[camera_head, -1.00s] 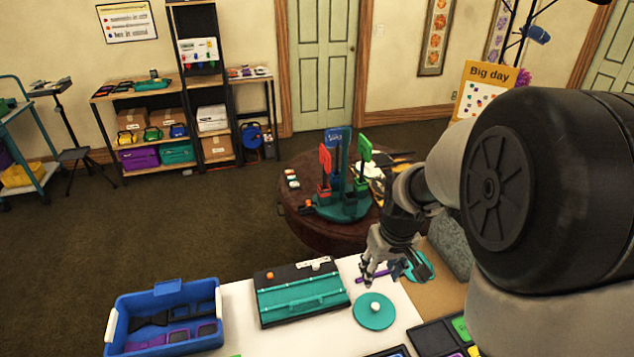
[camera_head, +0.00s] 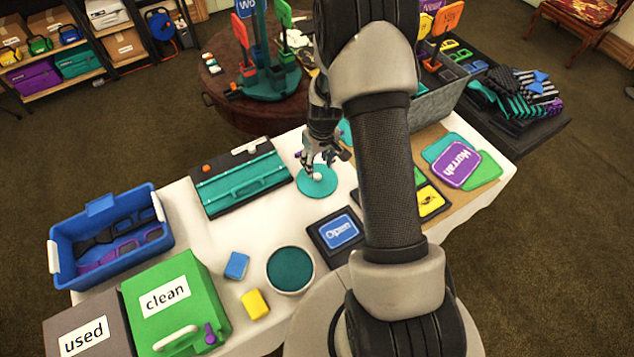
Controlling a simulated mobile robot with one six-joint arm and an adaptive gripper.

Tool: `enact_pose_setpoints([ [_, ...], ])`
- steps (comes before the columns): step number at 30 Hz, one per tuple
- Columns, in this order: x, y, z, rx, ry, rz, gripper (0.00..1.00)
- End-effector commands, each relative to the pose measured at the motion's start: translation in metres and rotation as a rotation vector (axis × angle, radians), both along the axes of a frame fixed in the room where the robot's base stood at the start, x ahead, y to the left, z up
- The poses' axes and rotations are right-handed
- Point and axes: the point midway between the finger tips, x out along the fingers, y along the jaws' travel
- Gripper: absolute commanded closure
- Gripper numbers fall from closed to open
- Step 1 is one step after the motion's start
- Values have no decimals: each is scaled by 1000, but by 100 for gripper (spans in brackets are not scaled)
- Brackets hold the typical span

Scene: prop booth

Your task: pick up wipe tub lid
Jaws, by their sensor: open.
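The wipe tub lid is a round teal disc with a small pale knob (camera_head: 318,187), lying flat on the white table. My gripper (camera_head: 324,163) is open and points down just above the lid, its fingers close to the knob. I cannot tell whether a finger touches the knob. A round white-rimmed tub with a teal inside (camera_head: 290,269), likely the wipe tub, stands nearer the front of the table.
An "Open" sign (camera_head: 340,232) lies in front. Blue (camera_head: 236,265) and yellow (camera_head: 255,304) blocks lie near the tub. A blue bin (camera_head: 100,205) and a green "clean" box (camera_head: 165,290) stand left.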

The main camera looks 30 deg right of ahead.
Motion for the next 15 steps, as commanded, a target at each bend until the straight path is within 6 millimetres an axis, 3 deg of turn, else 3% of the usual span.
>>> enact_pose_setpoints([
  [8, 2, 0, -18, 0, 0, 0, 56],
  [15, 2, -1, -53, 1, 2, -1, 56],
])
